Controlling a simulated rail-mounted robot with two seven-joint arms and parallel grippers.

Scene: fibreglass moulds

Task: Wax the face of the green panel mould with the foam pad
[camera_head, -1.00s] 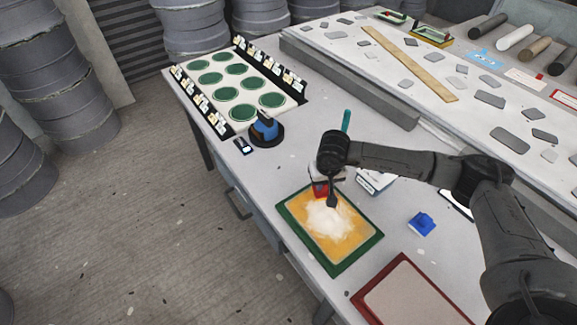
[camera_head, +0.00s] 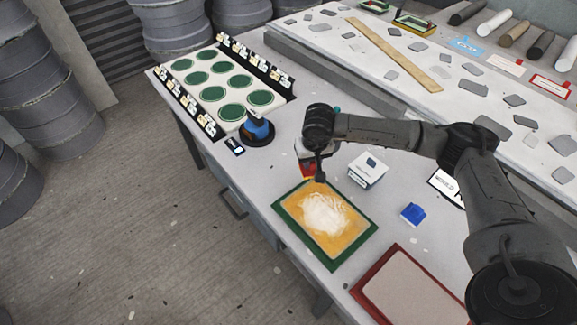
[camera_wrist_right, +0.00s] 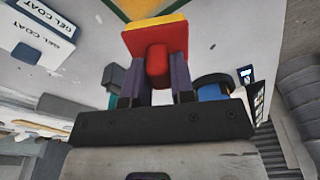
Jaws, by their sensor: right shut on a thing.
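The green panel mould (camera_head: 335,262) lies flat on the bench in the head view, its orange-yellow face (camera_head: 350,228) covered in the middle by a whitish smear (camera_head: 323,213). My right gripper (camera_head: 319,177) is at the mould's far edge. It is shut on the red handle of the foam pad (camera_head: 306,169). In the right wrist view the pad (camera_wrist_right: 150,37) shows as a red block with a yellow layer, between the two fingers of the gripper (camera_wrist_right: 158,80). A corner of the mould (camera_wrist_right: 140,8) shows beyond it. Whether the pad touches the mould is unclear. My left gripper is out of view.
A white gel coat box (camera_head: 368,171) and a blue object (camera_head: 413,213) stand right of the mould. A red-framed panel (camera_head: 415,290) lies in front. A blue and black tool (camera_head: 257,130) and a tray of green discs (camera_head: 220,85) are at the far left.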

